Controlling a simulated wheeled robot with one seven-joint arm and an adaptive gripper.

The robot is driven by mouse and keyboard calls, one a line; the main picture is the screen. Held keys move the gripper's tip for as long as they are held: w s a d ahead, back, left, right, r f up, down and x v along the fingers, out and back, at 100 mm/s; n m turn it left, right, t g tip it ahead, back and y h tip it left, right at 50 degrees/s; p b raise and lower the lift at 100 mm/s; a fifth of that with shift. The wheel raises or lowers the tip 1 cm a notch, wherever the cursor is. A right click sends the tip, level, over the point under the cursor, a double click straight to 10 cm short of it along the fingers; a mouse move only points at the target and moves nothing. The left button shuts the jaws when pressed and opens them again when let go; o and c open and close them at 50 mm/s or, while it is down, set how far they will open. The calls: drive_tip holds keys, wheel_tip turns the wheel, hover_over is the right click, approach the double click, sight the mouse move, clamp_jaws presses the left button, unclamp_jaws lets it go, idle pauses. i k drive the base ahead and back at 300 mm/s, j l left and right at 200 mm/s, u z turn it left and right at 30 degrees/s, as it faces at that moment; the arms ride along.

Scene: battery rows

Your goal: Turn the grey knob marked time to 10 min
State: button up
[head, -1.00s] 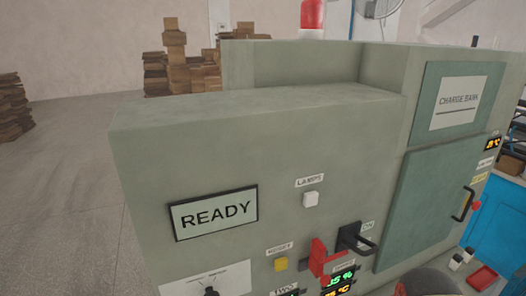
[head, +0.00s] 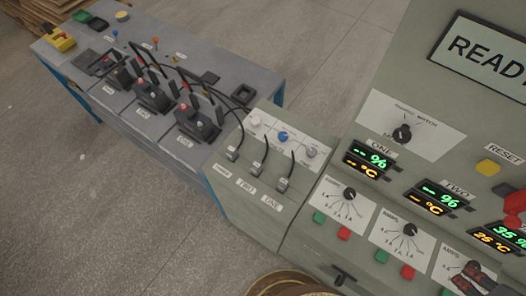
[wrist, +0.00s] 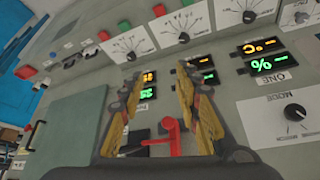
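A grey knob (head: 311,152) sits at the right end of a row of three knobs on a low sloped panel in the head view, beside a blue knob (head: 283,136) and a white one (head: 255,122). Their labels are too small to read, so I cannot confirm which is marked time or its setting. My gripper (wrist: 158,74) is open and empty in the wrist view, its yellow-brown fingers apart in front of the charge cabinet's displays. I cannot make out the grey knob for certain in the wrist view.
The mode switch (head: 402,134) and black amps dials (head: 349,195) are on the cabinet right of the low panel. Black cables and plugs (head: 284,184) rise in front of the knobs. A grey bench (head: 150,60) with clamps stands left. A red handle (wrist: 172,135) is below my fingers.

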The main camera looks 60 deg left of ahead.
sight(311, 152)
drive_tip(key=j+u, duration=0.15)
drive_tip(key=u, duration=2.05)
drive_tip(key=k+z, duration=0.1)
drive_tip(key=z, duration=0.4)
drive_tip(key=i+j+u, duration=0.1)
drive_tip(key=j, duration=0.25)
drive_tip(key=i, duration=0.1)
